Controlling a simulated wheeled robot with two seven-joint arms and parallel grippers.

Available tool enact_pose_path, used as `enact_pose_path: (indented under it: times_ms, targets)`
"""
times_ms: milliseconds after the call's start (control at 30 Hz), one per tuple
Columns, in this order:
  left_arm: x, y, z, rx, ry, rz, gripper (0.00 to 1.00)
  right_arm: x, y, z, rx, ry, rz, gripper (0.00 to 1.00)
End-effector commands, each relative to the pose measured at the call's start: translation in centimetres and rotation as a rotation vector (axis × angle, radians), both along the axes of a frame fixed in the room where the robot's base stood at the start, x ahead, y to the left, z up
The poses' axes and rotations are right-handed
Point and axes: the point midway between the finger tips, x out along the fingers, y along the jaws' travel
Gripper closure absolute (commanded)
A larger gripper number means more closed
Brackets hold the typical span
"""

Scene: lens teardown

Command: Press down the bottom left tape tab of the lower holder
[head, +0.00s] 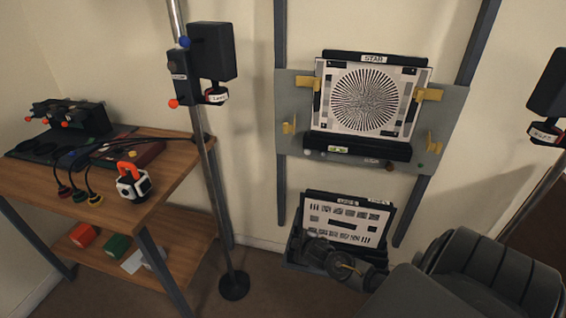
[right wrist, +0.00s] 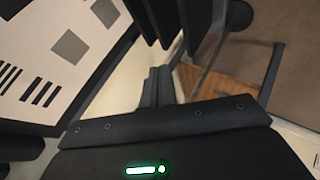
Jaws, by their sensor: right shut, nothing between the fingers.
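The lower holder (head: 296,244) is a dark rack low on the wall stand. It bears a white chart (head: 347,218) with black bars and blocks; part of this chart shows in the right wrist view (right wrist: 50,50). I cannot make out a tape tab at its bottom left. My right arm comes in from the lower right, and my right gripper (head: 322,250) is in front of the rack's lower edge, covering part of it. In the right wrist view the right gripper (right wrist: 158,80) is shut and empty, beside the chart's edge. I cannot tell whether it touches the holder. My left gripper is out of view.
Above, a grey panel (head: 454,120) holds a star chart (head: 365,98) with yellow tabs (head: 428,95) at its sides. A lamp on a pole (head: 213,150) stands left of the rack. A wooden table (head: 180,165) with devices is farther left. Another lamp (head: 548,90) is at right.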

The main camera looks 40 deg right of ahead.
Motion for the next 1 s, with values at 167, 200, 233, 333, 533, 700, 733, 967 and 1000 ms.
enact_pose_path:
  times_ms: [167, 200, 233, 333, 533, 700, 733, 967, 1000]
  targets:
    - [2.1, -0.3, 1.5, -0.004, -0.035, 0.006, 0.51, 8.8, -3.4, 18.1, -0.348, -0.307, 0.195, 1.0]
    - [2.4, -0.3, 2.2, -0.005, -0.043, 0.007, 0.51, 9.3, -3.3, 21.8, -0.419, -0.36, 0.23, 1.0]
    - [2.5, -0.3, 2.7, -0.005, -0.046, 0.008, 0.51, 9.4, -3.1, 24.2, -0.467, -0.394, 0.252, 1.0]
    - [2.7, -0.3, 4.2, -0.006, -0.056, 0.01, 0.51, 9.0, -2.1, 30.4, -0.596, -0.478, 0.31, 1.0]
    - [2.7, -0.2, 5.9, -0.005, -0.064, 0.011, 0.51, 7.8, -0.8, 35.8, -0.717, -0.549, 0.36, 1.0]
    - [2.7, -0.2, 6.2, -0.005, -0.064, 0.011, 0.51, 7.8, -0.7, 36.5, -0.725, -0.554, 0.362, 1.0]
    - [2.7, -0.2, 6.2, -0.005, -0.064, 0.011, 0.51, 7.9, -0.7, 36.5, -0.724, -0.554, 0.361, 1.0]
    - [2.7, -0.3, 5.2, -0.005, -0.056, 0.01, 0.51, 10.8, -1.3, 36.6, -0.722, -0.556, 0.357, 1.0]
    - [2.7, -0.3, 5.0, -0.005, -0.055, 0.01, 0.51, 11.6, -1.5, 36.6, -0.721, -0.557, 0.357, 1.0]
